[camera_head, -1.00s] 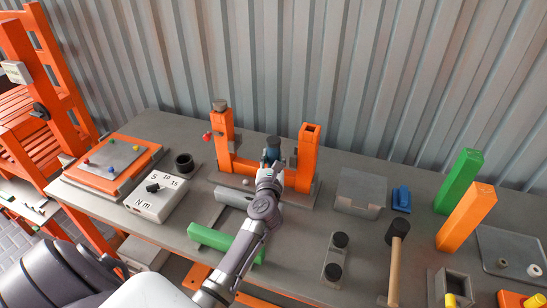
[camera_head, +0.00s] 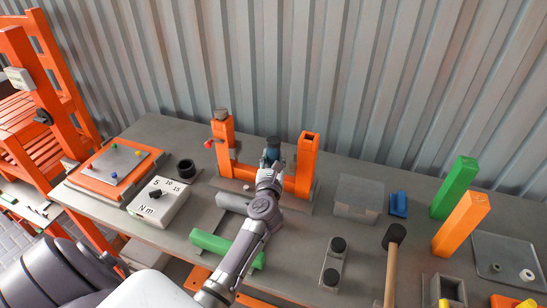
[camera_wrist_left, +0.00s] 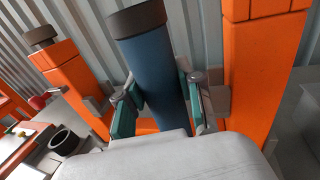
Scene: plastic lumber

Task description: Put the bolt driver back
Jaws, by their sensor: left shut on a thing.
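The bolt driver, a blue cylinder with a dark cap (camera_head: 273,143), stands between the two uprights of the orange frame (camera_head: 303,168). It also shows large in the left wrist view (camera_wrist_left: 155,72), slightly tilted in the picture. My left gripper (camera_head: 271,165) is shut on the bolt driver, with a teal-padded finger on each side. The driver's lower end is hidden behind my gripper. A black open cup (camera_head: 186,168) stands on the bench left of the frame, empty as far as I can see. My right gripper is not in view.
A white dial box (camera_head: 158,202) and an orange tray (camera_head: 112,175) are at the left. A green beam (camera_head: 212,243) lies in front of the frame. A grey box (camera_head: 358,205), a mallet (camera_head: 393,255) and upright green and orange blocks (camera_head: 461,222) are at the right.

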